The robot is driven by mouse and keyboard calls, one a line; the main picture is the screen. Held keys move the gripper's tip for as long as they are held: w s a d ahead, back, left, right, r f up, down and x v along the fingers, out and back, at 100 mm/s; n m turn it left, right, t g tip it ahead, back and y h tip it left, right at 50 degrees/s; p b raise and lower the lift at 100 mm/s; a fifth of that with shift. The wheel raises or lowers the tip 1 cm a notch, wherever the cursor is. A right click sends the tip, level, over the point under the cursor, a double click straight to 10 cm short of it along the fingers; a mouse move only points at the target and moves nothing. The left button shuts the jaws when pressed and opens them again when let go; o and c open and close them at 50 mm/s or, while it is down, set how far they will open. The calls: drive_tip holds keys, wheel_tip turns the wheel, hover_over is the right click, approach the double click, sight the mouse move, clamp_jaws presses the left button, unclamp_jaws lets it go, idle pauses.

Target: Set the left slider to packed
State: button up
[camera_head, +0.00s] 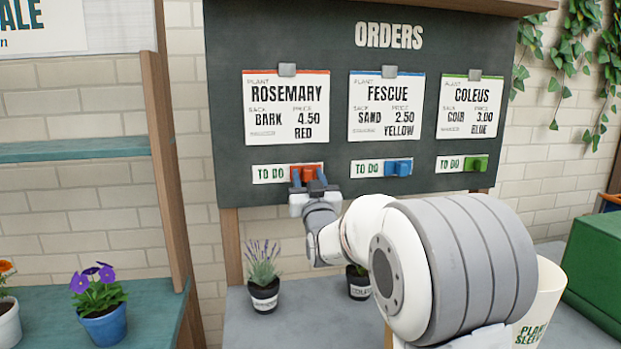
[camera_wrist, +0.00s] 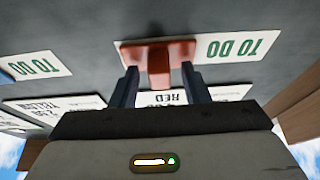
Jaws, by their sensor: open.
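The left slider (camera_head: 308,172) is a red-orange knob on the right part of its strip under the ROSEMARY card (camera_head: 287,107). The strip reads TO DO (camera_head: 271,174) to the left of the knob. My gripper (camera_head: 309,179) is at the knob, open, with a blue-grey finger on each side. The wrist view shows the board upside down, with the red slider (camera_wrist: 158,62) between the open fingers of my gripper (camera_wrist: 160,80). A gap shows between each finger and the knob's upright grip. Any wording behind the knob is hidden.
The blue slider (camera_head: 397,167) and green slider (camera_head: 476,163) sit to the right on the ORDERS board (camera_head: 403,36), both with TO DO showing. Potted lavender (camera_head: 264,276) stands on the counter below. A wooden shelf post (camera_head: 165,170) stands left of the board.

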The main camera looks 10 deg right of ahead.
drive_tip(key=shift+c, duration=0.3)
clamp_jaws()
idle(0.4)
